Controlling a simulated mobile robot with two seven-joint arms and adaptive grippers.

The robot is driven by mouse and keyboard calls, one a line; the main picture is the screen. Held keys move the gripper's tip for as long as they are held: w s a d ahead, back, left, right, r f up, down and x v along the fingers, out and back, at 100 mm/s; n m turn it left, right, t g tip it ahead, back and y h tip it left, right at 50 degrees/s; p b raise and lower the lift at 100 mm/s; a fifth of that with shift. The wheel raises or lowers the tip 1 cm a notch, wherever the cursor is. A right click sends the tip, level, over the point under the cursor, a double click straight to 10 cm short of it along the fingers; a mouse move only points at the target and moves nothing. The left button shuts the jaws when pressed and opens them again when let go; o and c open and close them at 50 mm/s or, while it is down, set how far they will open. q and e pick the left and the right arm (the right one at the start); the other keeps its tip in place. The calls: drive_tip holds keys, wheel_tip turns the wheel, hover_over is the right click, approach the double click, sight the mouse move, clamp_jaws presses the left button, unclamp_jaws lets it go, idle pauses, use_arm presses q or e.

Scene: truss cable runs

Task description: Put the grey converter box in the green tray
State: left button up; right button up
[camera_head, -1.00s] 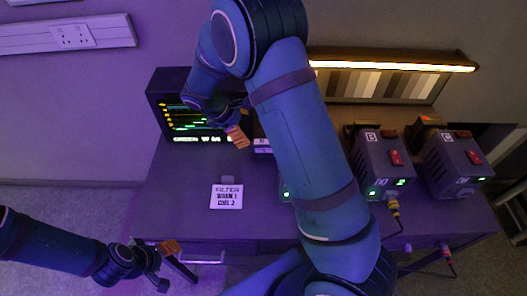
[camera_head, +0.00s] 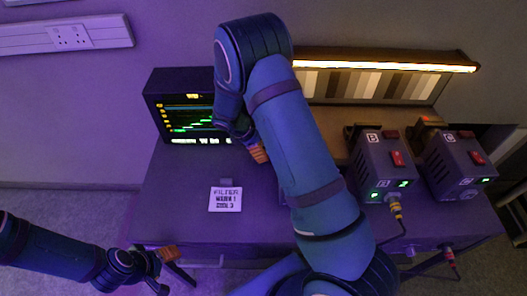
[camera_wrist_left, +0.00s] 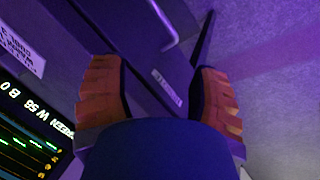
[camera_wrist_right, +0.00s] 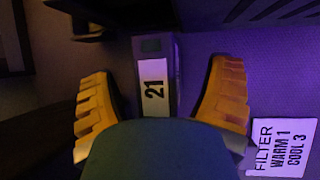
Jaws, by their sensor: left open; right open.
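A small grey box with a white label reading 21 (camera_wrist_right: 154,85) lies between the fingers of my right gripper (camera_wrist_right: 165,75) in the right wrist view. I cannot tell that it is the converter box. That gripper is open; in the head view its orange fingertip (camera_head: 259,153) is beside the monitor, and my right arm hides the desk behind it. My left gripper (camera_head: 166,270) is open and empty, low at the desk's front left edge; its spread fingers also show in the left wrist view (camera_wrist_left: 160,95). I see no green tray in any view.
Two grey units with red switches, B (camera_head: 384,165) and C (camera_head: 456,165), stand at the right with cables in front. A monitor (camera_head: 187,105) stands at the back left. A filter card (camera_head: 226,199) lies on the desk (camera_head: 180,200). A lit lamp bar (camera_head: 390,62) is behind.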

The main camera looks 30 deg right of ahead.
drive_tip(key=shift+x, duration=1.25)
drive_tip(key=shift+c, duration=0.4)
clamp_jaws()
